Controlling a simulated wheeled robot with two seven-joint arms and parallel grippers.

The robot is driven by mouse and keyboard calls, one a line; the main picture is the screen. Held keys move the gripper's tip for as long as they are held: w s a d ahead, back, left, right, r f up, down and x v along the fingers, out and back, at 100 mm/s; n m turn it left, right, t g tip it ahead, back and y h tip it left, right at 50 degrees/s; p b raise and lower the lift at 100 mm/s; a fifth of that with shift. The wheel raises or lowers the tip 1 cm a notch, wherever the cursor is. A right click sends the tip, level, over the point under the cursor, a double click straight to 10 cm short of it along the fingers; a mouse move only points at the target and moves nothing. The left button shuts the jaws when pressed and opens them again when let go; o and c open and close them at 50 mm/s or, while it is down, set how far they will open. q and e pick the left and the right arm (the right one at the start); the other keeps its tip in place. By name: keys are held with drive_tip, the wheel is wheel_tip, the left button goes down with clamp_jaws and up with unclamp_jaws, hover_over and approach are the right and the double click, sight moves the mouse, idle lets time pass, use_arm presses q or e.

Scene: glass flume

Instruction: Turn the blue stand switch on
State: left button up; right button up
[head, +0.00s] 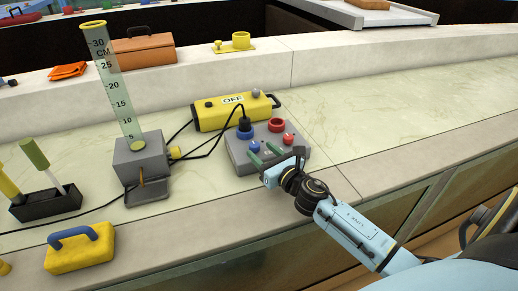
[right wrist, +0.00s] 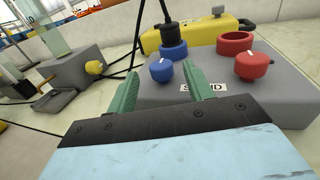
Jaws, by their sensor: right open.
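The stand is a grey sloped box (head: 238,157) with a blue knob (head: 254,147), a red knob (head: 288,139), a blue socket (head: 244,133) and a red socket (head: 276,125). A black cable runs into the blue socket. My right gripper (head: 262,153) is open at the front of the box. In the right wrist view, the blue knob (right wrist: 161,70) shows between and just beyond the green fingertips, with a white mark on its top; whether they touch is unclear. The white label (right wrist: 205,88) is partly hidden by a finger. My left gripper is out of view.
A yellow box (head: 210,118) reading OFF stands behind the stand. Left are a tall glass cylinder (head: 118,90) on a grey block, black cables and a yellow case (head: 80,255) with a blue handle. The counter to the right is clear.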

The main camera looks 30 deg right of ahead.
sight(254, 147)
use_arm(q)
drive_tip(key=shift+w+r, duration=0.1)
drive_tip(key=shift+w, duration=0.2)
use_arm(e)
drive_tip(key=shift+w, duration=1.2)
drive_tip(key=shift+c, duration=0.4)
drive_tip(key=c, duration=0.9)
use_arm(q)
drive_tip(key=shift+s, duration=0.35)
